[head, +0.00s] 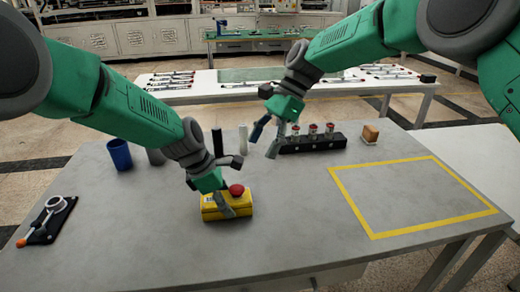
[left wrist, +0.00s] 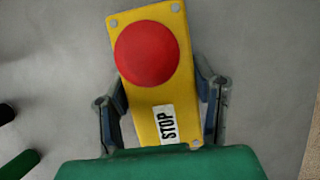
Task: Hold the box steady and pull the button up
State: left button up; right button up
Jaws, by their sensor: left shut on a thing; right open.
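A yellow box (head: 237,211) sits on the grey table, with a round red button (head: 236,190) on its top. In the left wrist view the box (left wrist: 178,95) shows corner screws and a STOP label (left wrist: 165,124), with the red button (left wrist: 146,53) toward its far end. My left gripper (head: 222,205) is shut on the box, one finger on each side near the label; the fingers also show in the left wrist view (left wrist: 162,110). My right gripper (head: 265,142) is open and empty, above the table behind and to the right of the box.
A black rack (head: 312,143) with several red-topped parts stands close to my right gripper. A wooden block (head: 370,134) and a yellow-outlined area (head: 410,197) lie to the right. A blue cup (head: 120,154) is at back left, a lever on a black plate (head: 47,221) at left.

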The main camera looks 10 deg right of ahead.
pick_arm(q)
jog(key=o, duration=1.5)
